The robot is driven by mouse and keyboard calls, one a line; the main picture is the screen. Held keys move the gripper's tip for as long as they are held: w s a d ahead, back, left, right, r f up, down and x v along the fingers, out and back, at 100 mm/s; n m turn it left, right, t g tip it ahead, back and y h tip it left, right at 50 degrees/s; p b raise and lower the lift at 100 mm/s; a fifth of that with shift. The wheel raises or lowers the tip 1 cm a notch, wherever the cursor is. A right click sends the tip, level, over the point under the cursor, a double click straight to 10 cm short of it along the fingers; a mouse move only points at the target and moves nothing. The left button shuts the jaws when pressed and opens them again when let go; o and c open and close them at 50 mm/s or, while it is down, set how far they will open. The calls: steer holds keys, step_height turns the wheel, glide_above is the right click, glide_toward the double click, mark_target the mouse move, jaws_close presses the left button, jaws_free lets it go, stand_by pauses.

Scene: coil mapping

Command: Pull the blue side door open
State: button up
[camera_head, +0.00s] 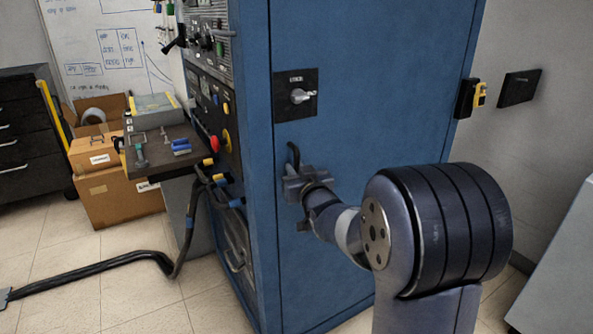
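The blue side door (400,110) is the tall right-hand face of a blue cabinet. It looks closed, flush with the frame. A black plate with a silver knob (299,96) sits high near its left edge. Below it is a dark curved handle (292,156), partly hidden by my gripper. My gripper (290,181) is at the lower part of this handle, close to the door face. My wrist and arm come in from the lower right. Whether the fingers are closed around the handle cannot be made out.
The cabinet's front (215,100) has a control panel and a shelf (160,148) sticking out to the left. Cardboard boxes (115,200) stand behind it. A black cable (110,265) lies on the floor at left. A pale grey surface (560,275) stands at lower right.

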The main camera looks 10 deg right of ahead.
jaws_close()
stand_by(0.5)
